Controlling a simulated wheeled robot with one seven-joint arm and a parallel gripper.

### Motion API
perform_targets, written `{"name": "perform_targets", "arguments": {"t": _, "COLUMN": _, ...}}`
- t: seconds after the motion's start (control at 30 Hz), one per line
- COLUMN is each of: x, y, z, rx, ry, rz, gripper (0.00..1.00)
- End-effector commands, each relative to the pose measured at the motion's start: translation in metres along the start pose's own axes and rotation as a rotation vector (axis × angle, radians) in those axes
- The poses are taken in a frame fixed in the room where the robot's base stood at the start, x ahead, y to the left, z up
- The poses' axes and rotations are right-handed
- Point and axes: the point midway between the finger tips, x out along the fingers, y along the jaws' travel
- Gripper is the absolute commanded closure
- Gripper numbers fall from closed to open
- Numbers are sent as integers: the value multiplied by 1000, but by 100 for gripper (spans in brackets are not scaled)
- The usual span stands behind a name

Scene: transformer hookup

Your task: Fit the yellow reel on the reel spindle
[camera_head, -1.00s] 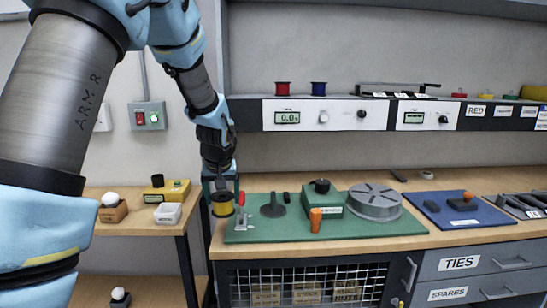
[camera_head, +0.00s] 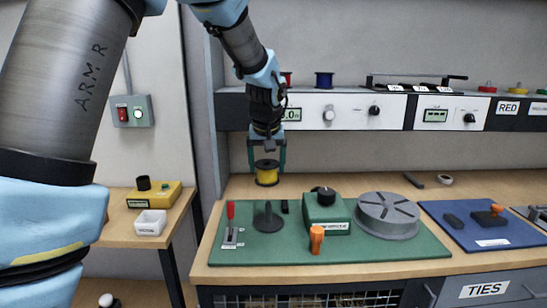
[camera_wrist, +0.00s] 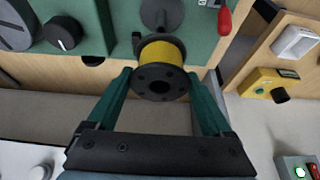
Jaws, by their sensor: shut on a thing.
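The yellow reel (camera_head: 267,173), wound yellow between black flanges, is in my gripper (camera_head: 267,160) above the back of the green mat. In the wrist view the reel (camera_wrist: 162,62) sits between the two green fingers of my gripper (camera_wrist: 160,85), its flange with a centre hole facing the camera. The reel spindle (camera_head: 268,217) is a dark upright post on a round base on the green mat, below and in front of the reel in the head view. In the wrist view the spindle (camera_wrist: 162,14) shows just beyond the reel, apart from it.
On the green mat (camera_head: 385,249) stand a red-handled lever switch (camera_head: 231,232), a green box with a black knob (camera_head: 325,212), an orange-topped piece (camera_head: 317,238) and a grey slotted turntable (camera_head: 387,214). An instrument shelf (camera_head: 350,112) overhangs behind.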

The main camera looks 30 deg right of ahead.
Motion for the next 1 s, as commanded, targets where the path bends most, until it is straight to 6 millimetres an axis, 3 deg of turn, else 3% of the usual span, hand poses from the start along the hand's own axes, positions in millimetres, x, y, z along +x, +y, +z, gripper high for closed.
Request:
{"name": "perform_targets", "arguments": {"t": 0.57, "x": -2, "y": 0, "z": 2, "rx": 0, "ry": 4, "rz": 1, "gripper": 100}}
{"name": "perform_targets", "arguments": {"t": 1.0, "x": 29, "y": 0, "z": 15, "rx": 0, "ry": 2, "rz": 1, "gripper": 100}}
